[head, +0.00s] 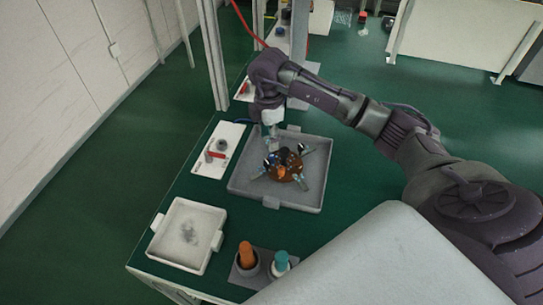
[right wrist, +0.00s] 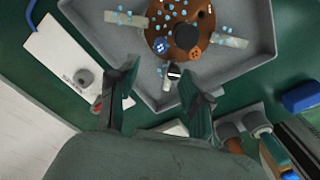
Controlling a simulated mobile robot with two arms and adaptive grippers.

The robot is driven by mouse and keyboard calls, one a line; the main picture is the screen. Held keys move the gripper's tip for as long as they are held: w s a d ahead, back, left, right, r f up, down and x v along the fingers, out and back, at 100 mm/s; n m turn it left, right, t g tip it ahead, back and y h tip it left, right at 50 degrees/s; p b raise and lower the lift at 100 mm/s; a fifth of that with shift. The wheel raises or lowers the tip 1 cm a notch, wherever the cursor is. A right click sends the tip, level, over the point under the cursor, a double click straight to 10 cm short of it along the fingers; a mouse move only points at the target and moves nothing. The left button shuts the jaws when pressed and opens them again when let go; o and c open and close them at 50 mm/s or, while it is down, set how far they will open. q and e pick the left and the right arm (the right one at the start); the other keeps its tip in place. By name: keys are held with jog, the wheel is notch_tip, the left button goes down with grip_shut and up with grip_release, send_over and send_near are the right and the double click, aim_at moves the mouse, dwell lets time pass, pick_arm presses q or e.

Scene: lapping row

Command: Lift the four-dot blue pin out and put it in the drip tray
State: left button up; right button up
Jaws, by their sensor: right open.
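A brown disc (head: 283,173) lies in a large grey tray (head: 240,187), with several pins on it. In the right wrist view, a blue pin with pale dots (right wrist: 161,44) stands on the disc (right wrist: 166,18) near its edge; its dots are too small to count surely. My right gripper (right wrist: 160,80) is open and empty, with the disc beyond its fingertips. In the head view it (head: 271,131) hangs above the far left side of the large tray. A smaller pale tray (head: 163,246) with a grey stain, which looks like the drip tray, sits at the front left.
Brown pins (right wrist: 194,55) and a black-and-white one (right wrist: 173,70) stand close to the blue pin. A dark knob (right wrist: 184,38) is mid-disc. A white board (head: 205,163) lies left of the large tray. Orange (head: 247,255) and teal-topped (head: 280,262) bottles stand at the front.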

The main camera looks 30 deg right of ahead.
aim_at(271, 156)
notch_tip(271, 156, down, 2)
jog(key=shift+w+d+f, duration=0.1)
jog(key=shift+d+f+p, duration=0.1)
jog(key=shift+f+p, duration=0.2)
jog(key=shift+f, duration=0.25)
jog(key=f, duration=0.3)
jog(key=shift+d+f+p, duration=0.2)
jog(key=shift+f+p, duration=0.1)
jog(key=shift+p, duration=0.1)
jog(key=shift+f, duration=0.4)
pick_arm(q)
jog(key=shift+w+d+r, duration=0.35)
jog(key=shift+w+r, duration=0.4)
jog(key=shift+w, duration=0.05)
jog(key=shift+s, duration=0.15)
pick_arm(e)
grip_shut()
